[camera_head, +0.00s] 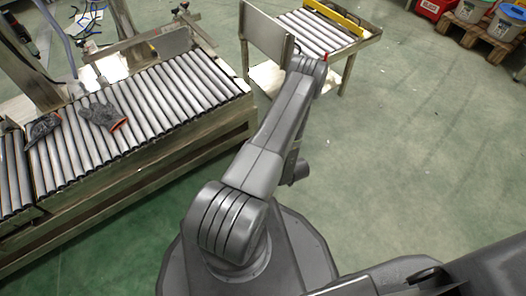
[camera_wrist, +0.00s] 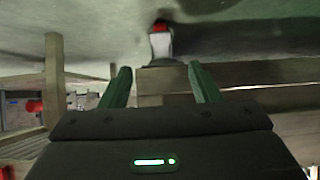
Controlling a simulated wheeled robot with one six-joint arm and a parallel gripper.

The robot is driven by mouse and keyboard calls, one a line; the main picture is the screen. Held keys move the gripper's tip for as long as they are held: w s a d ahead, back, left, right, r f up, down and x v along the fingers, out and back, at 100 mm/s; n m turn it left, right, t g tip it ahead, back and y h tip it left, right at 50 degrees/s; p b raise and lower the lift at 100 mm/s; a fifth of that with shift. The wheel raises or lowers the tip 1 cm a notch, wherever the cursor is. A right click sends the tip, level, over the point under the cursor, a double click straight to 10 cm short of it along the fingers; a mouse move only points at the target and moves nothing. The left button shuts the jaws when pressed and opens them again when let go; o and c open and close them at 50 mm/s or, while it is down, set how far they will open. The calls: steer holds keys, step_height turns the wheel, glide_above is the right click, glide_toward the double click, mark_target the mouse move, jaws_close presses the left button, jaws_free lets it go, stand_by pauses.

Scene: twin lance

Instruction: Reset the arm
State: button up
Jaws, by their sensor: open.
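My arm reaches forward and away from my base in the head view, toward the small roller table (camera_head: 318,36). The gripper itself cannot be made out there. In the wrist view my gripper (camera_wrist: 160,88) is open, with its two green fingers apart and nothing between them. Past the fingertips, a small grey and red object (camera_wrist: 161,42) shows; I cannot tell what it is.
A long roller conveyor (camera_head: 150,110) stands at the left, with a pair of gloves (camera_head: 103,113) lying on it. Bins on a pallet (camera_head: 466,32) stand at the far right. The green floor (camera_head: 420,150) at the right is clear.

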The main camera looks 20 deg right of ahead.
steer(key=shift+v, duration=0.85)
steer(key=shift+a+f, duration=0.1)
steer(key=b+x, duration=0.5)
steer(key=x, duration=0.8)
steer(key=shift+w+f, duration=0.15)
steer(key=shift+w, duration=0.25)
steer(key=shift+s, duration=0.15)
